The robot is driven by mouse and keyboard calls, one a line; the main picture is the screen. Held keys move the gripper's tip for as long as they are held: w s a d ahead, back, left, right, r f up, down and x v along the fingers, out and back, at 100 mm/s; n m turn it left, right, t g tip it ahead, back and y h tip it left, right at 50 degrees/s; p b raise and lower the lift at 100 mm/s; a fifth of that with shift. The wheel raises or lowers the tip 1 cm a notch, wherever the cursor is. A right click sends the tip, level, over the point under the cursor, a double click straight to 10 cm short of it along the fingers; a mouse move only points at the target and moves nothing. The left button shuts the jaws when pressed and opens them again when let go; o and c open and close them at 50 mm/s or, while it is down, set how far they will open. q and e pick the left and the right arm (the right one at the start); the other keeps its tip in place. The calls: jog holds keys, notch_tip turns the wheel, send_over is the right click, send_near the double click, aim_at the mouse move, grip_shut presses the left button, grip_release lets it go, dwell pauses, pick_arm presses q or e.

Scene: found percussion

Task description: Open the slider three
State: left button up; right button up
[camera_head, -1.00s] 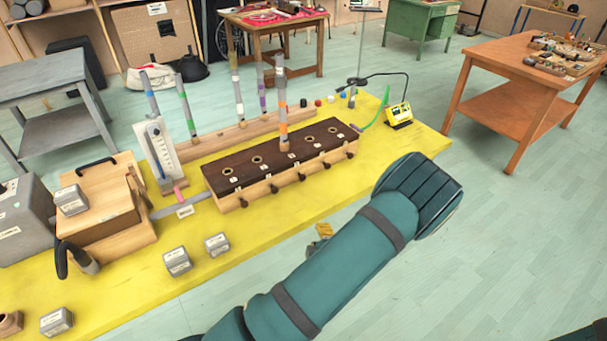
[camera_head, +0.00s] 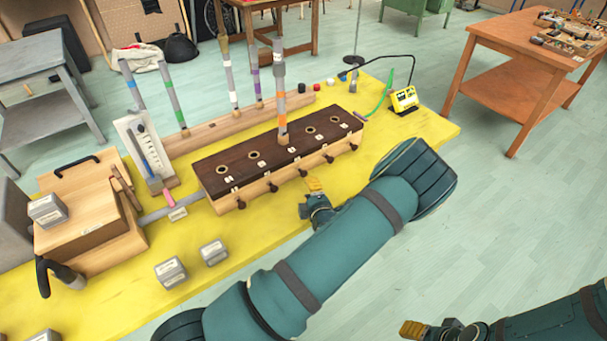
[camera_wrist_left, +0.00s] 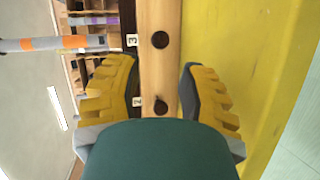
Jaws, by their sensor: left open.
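The dark-topped wooden block (camera_head: 215,162) stands on the yellow table with a row of holes and small dark knobs along its front. The knob of slider three (camera_head: 300,173) is the middle one; it also shows in the left wrist view (camera_wrist_left: 160,40) beside a label "3". The knob beside label "2" (camera_wrist_left: 160,105) is nearer my wrist. My left gripper (camera_head: 315,185) is in front of the block, open and empty. In the left wrist view its fingers (camera_wrist_left: 160,66) appear on either side of the wooden front; contact cannot be told. My right gripper (camera_head: 413,329) is partly visible at lower right.
A grey tube with an orange band (camera_head: 282,115) stands upright at the block's middle hole. More tubes stand in a rack (camera_head: 205,131) behind. Grey weights (camera_head: 213,252) and a wooden box (camera_head: 80,205) are at left.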

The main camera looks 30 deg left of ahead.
aim_at(304, 175)
pick_arm(q)
jog(key=x, duration=0.9)
jog(key=shift+a+b, duration=0.1)
jog(key=shift+b, duration=0.25)
